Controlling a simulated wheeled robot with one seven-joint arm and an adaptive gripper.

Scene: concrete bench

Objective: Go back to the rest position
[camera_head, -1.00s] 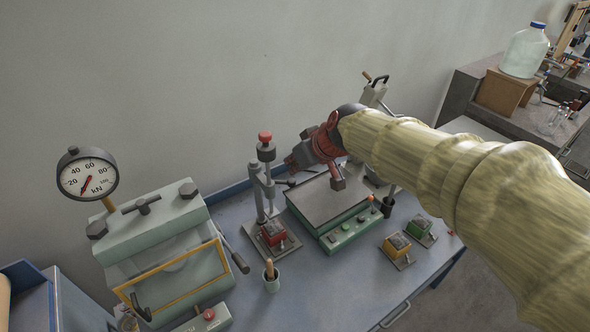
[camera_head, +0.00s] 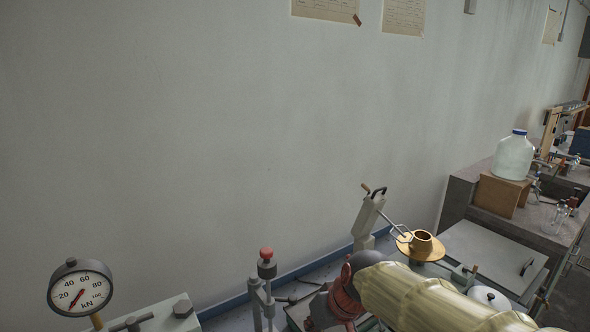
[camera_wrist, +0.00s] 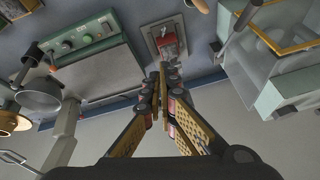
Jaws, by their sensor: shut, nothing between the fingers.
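My gripper (camera_wrist: 164,76) shows in the wrist view with its two fingers together and nothing between the tips. It hangs over the bench near a stand with a small red block (camera_wrist: 168,43); I cannot tell how high above it. In the head view, my arm in its pale yellow cover crosses the lower right, and its red and dark wrist is at the bottom edge. The fingers cannot be made out there.
A pale press (camera_wrist: 285,85) with a dial gauge (camera_head: 80,288) stands left in the head view. A green plate device (camera_wrist: 95,70) lies near the gripper. A red-knobbed stand (camera_head: 265,270) and a brass funnel (camera_head: 421,246) rise near the arm.

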